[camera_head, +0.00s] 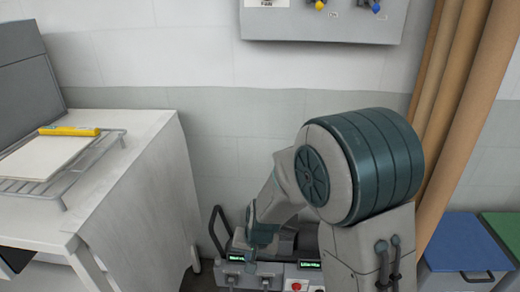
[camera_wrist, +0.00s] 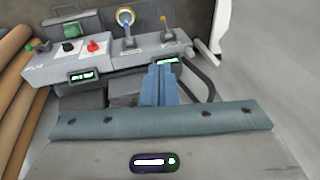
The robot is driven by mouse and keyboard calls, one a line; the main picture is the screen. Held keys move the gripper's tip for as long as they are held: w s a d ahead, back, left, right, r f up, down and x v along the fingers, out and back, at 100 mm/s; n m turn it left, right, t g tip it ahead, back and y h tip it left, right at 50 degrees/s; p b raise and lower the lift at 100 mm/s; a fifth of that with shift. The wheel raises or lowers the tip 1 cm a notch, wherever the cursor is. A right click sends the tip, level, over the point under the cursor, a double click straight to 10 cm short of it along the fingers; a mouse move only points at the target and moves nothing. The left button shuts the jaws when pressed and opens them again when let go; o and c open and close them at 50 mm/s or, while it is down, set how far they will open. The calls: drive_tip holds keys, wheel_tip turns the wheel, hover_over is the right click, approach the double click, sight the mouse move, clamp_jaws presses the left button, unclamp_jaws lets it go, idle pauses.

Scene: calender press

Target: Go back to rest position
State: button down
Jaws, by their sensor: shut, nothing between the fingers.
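My gripper (camera_wrist: 159,70) shows in the wrist view as two blue-grey fingers pressed together with nothing between them. Its tips are in front of a grey control console (camera_wrist: 108,60); I cannot tell whether they touch it. The console carries a red knob (camera_wrist: 95,47), a black knob (camera_wrist: 69,47), small levers and green-lit displays (camera_wrist: 81,76). In the head view my arm bends down over the same console (camera_head: 270,268), low against the wall, and hides part of it.
A white table (camera_head: 130,185) stands at left, with a wire rack (camera_head: 45,188), a white sheet and a yellow tool (camera_head: 69,131). Brown rolls (camera_head: 460,90) stand at right, above a blue-lidded bin (camera_head: 465,245). A wall panel (camera_head: 320,22) hangs above. Bare wall lies between table and arm.

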drive_tip(key=s+d+r+p, duration=0.5)
drive_tip(key=d+r, duration=0.1)
drive_tip(key=r, duration=0.5)
drive_tip(key=s+d+r+h+p, duration=0.1)
drive_tip(key=s+d+r+p, duration=0.4)
drive_tip(key=r, duration=0.7)
drive_tip(key=s+d+r+h+p, duration=0.1)
drive_tip(key=s+d+r+p, duration=0.4)
drive_tip(key=r, duration=0.7)
drive_tip(key=shift+d+n+t+p, duration=0.3)
drive_tip(key=shift+d+n+p, duration=0.1)
drive_tip(key=shift+d+p, duration=0.35)
drive_tip(key=shift+r, duration=0.1)
